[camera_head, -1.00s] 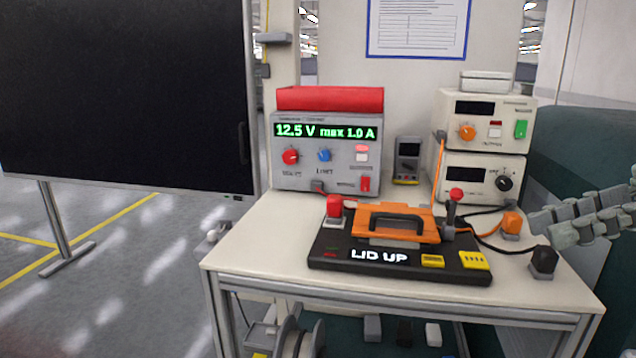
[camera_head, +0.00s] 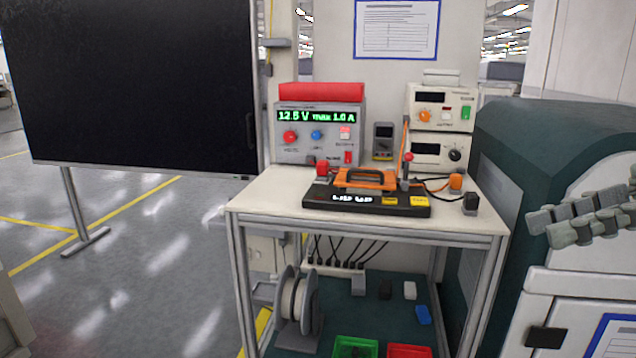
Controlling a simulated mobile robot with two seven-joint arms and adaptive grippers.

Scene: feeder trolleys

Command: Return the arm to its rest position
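My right gripper (camera_head: 580,215) shows at the right edge in the head view, held in the air to the right of the workbench (camera_head: 262,190) and apart from it. Its jointed grey fingers point left, one row above the other, close together; whether they are open or shut is not clear. I see no object in them. My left gripper is out of view. On the bench a black test fixture (camera_head: 318,197) with an orange handled lid (camera_head: 365,180) lies flat, with a label on its front.
A power supply (camera_head: 320,135) reading 12.5 V and stacked instruments (camera_head: 440,108) stand at the bench back. A reel (camera_head: 297,305) and green (camera_head: 355,346) and red (camera_head: 408,350) bins are below. A dark green machine (camera_head: 540,135) is at right. A black board (camera_head: 130,80) stands left; floor there is clear.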

